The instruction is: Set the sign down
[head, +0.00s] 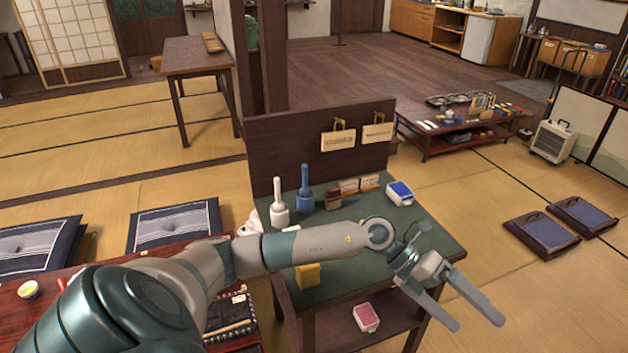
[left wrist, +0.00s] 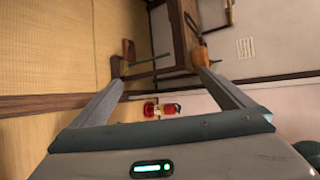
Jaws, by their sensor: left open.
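Two pale wooden signs with dark lettering hang side by side on hooks on the dark upright panel (head: 285,150) in the head view: a left sign (head: 338,141) and a right sign (head: 377,133). Two small lettered plates, one (head: 348,186) left of the other (head: 370,181), stand on the green-topped table (head: 420,236) below. My left gripper (head: 479,322) is open and empty, past the table's right front side and well away from the signs. It is also open in the left wrist view (left wrist: 161,83), with no sign between its fingers. My right gripper is not in view.
A blue-and-white box (head: 400,192), a blue-handled tool (head: 306,190), a white one (head: 278,205) and a yellow block (head: 308,276) are on the green top. A red-and-white box (head: 366,318) lies on the lower shelf. Tatami at right is mostly clear before the blue cushions (head: 541,232).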

